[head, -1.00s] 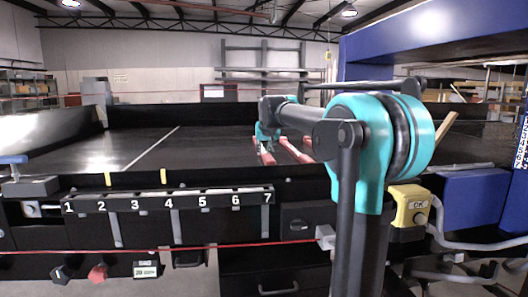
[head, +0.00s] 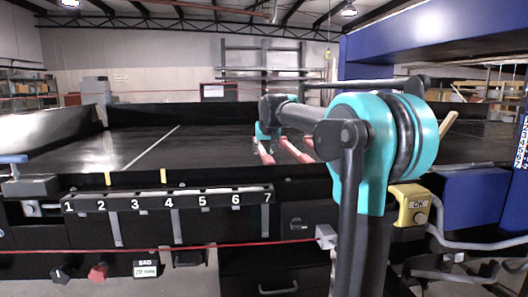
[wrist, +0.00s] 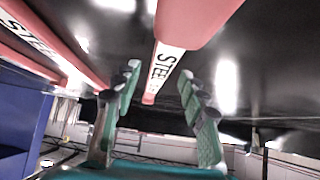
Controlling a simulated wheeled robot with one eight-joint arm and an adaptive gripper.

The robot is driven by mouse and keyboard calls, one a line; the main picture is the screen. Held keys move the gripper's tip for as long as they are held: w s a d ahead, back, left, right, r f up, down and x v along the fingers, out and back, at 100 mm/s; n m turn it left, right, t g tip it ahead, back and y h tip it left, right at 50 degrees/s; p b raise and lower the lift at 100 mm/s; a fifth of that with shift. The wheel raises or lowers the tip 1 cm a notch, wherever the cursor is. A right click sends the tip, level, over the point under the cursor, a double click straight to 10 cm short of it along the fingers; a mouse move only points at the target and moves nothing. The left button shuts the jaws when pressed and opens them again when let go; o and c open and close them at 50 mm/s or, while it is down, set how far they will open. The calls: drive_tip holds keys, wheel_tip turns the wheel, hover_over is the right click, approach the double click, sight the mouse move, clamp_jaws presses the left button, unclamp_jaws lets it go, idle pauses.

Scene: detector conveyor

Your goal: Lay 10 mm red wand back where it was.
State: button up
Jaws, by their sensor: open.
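Red wands lie on the dark conveyor belt by my gripper. In the wrist view, one red wand (wrist: 193,20) with a white band reading "STEEL" runs lengthwise between my fingers. A second red wand (wrist: 62,52), also with a "STEEL" band, lies to its left, outside the fingers. The sizes on the bands cannot be read, so I cannot tell which is the 10 mm wand. My gripper (wrist: 158,76) is open, its fingers apart on either side of the first wand. In the head view my arm partly hides the red wands (head: 296,151).
The black conveyor belt (head: 95,150) is wide and clear on the left. A rack numbered 1 to 7 (head: 185,200) runs along the front edge, with a red cord (head: 150,249) below it. A yellow OK button box (head: 410,205) and a blue housing (head: 475,195) stand at right.

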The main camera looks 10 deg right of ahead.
drive_tip(key=v, duration=1.1)
drive_tip(key=shift+s+r, duration=0.1)
drive_tip(key=shift+s, duration=0.05)
